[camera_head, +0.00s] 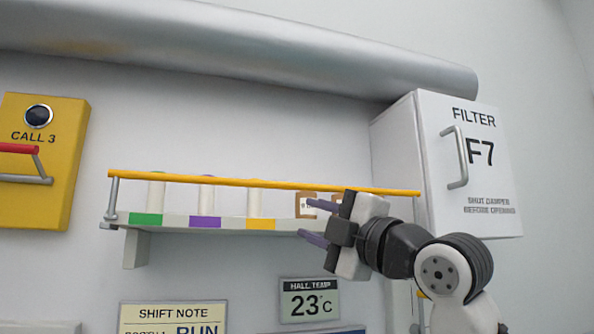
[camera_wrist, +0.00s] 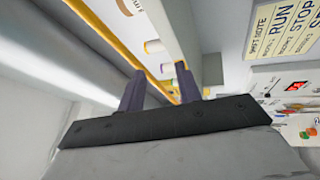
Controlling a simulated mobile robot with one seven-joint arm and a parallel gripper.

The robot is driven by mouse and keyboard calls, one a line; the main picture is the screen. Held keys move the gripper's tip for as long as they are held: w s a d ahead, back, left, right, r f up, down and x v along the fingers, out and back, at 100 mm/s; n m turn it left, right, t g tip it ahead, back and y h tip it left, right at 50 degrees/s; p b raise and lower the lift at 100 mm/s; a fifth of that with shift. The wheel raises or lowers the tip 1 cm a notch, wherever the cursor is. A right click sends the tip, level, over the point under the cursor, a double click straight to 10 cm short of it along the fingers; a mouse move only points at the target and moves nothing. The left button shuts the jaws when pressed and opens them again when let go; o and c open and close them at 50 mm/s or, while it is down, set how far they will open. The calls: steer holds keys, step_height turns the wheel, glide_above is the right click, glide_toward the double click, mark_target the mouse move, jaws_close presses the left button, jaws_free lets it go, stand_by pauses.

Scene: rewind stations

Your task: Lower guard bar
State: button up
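The guard bar (camera_head: 230,181) is a long yellow rod. It runs across the front of the wall shelf (camera_head: 175,219), above the shelf's edge, with a grey post at its left end. My gripper (camera_head: 303,217) is at the right part of the shelf, its two purple fingers apart and pointing left. In the head view the fingers appear below the bar, and the gripper's top covers a bit of it. In the wrist view the bar (camera_wrist: 108,33) runs toward the gap between the fingers (camera_wrist: 159,68). I cannot tell whether it touches them.
Pale spools (camera_head: 206,195) stand on the shelf behind the bar. A white filter cabinet (camera_head: 480,180) with a handle is close on the right. A big silver duct (camera_head: 230,45) runs above. A yellow call box (camera_head: 50,130) is at left. Signs (camera_head: 309,300) hang below.

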mark_target(302, 185)
steer(key=s+d+r+n+h+p, duration=0.1)
steer(key=s+d+r+n, duration=0.1)
steer(key=s+d+r, duration=0.25)
steer(key=shift+g, duration=0.5)
steer(key=p+x, duration=0.1)
steer(key=x, duration=0.3)
steer(key=p+x, duration=0.2)
steer(key=x, duration=0.2)
steer(key=p+x, duration=0.1)
steer(key=x, duration=0.3)
steer(key=shift+w+d+p, duration=0.25)
steer(key=shift+w+p, duration=0.05)
steer(key=shift+w, duration=0.15)
steer(key=shift+w+a, duration=0.45)
steer(key=shift+w, duration=0.1)
steer(key=shift+c, duration=0.2)
jaws_close()
